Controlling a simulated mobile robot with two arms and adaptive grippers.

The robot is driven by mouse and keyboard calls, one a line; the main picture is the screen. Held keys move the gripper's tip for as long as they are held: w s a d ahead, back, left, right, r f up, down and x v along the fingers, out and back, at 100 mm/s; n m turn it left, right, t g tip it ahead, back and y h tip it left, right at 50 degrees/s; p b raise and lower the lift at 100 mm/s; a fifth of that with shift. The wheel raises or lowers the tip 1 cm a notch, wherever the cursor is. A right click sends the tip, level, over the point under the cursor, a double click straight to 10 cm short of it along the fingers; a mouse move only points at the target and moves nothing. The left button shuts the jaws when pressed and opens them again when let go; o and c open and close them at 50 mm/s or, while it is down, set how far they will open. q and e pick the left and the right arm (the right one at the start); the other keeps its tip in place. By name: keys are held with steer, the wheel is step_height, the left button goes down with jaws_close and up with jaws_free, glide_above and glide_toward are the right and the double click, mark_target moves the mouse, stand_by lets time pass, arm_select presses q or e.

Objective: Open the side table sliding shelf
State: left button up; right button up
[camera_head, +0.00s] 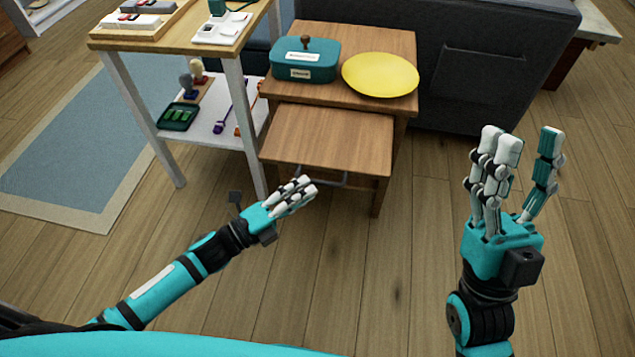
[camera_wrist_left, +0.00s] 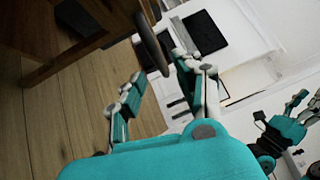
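The wooden side table has a sliding shelf (camera_head: 330,138) that sticks out in front, below its top (camera_head: 345,90). A grey bar handle (camera_head: 332,181) is on the shelf's front edge. My left gripper (camera_head: 300,190) is at the left end of this handle. In the left wrist view, the dark handle (camera_wrist_left: 153,48) reaches between the spread fingertips of the left gripper (camera_wrist_left: 160,72); I cannot tell whether they touch it. My right gripper (camera_head: 522,147) is open and empty, pointing up, well to the right of the table.
A teal box (camera_head: 306,60) and a yellow plate (camera_head: 381,75) are on the table top. A taller workbench (camera_head: 215,55) with stamps and tools stands close on the left. A dark sofa (camera_head: 490,70) is behind. The wooden floor (camera_head: 400,260) in front is clear.

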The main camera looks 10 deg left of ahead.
arm_select(q)
steer(key=r+v, duration=0.1)
steer(key=v, duration=0.6)
steer(key=shift+f, duration=0.5)
steer(key=shift+a, duration=0.1)
